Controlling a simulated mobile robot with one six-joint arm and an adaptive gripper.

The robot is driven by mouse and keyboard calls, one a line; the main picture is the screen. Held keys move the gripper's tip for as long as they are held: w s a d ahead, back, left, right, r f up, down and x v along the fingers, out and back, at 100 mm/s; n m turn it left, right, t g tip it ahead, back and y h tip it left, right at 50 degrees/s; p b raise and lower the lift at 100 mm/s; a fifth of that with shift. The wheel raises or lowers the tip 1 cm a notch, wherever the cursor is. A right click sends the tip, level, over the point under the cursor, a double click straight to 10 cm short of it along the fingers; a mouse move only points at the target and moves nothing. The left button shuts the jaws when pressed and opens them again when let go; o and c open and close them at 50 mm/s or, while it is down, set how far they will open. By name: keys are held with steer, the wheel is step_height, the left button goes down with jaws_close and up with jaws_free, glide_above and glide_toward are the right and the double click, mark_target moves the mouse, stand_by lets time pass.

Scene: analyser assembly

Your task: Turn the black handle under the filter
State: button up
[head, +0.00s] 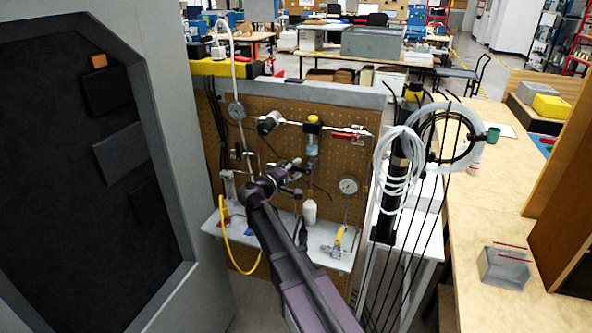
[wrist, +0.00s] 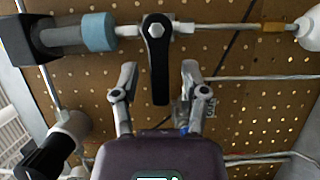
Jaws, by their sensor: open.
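The black handle (wrist: 158,68) shows in the wrist view, mounted by a bolt on a metal pipe and pointing down the picture. The filter (head: 312,146) hangs on the pegboard in the head view. In the wrist view, the filter's blue and grey body (wrist: 85,34) lies left of the handle along the same pipe. My gripper (wrist: 159,72) is open, with one fingertip on each side of the handle and visible gaps. In the head view, my gripper (head: 293,182) is just below the filter; the handle is hard to make out there.
The pegboard (head: 355,137) carries pipes, a gauge (head: 348,185) and a red-handled valve (head: 347,134). A white cylinder (head: 309,212) hangs below the filter. Coiled tubing (head: 397,160) stands to the right, and a large grey cabinet (head: 172,130) to the left.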

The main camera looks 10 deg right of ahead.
jaws_close()
steer(key=shift+f+n+b, duration=0.2)
steer(key=shift+n+b, duration=0.1)
steer(key=shift+b, duration=0.1)
steer(key=n+b, duration=0.1)
steer(key=f+n+t+b, duration=0.1)
steer(key=n+b, duration=0.1)
steer(key=shift+s+f+h, duration=0.1)
steer(key=shift+f+h, duration=0.1)
steer(key=shift+h, duration=0.1)
steer(key=d+n+t+y+b, duration=0.1)
steer(key=n+t+b, duration=0.1)
steer(key=n, duration=0.4)
steer(key=s+d+f+n+t+y+b, duration=0.1)
steer(key=n+t+b, duration=0.2)
steer(key=n, duration=0.3)
steer(key=d+f+n+t+y+b, duration=0.1)
steer(key=n+t+b, duration=0.1)
steer(key=n, duration=0.5)
steer(key=shift+s+d+t+y, duration=0.2)
steer(key=shift+s+t+y, duration=0.2)
steer(key=shift+f, duration=0.1)
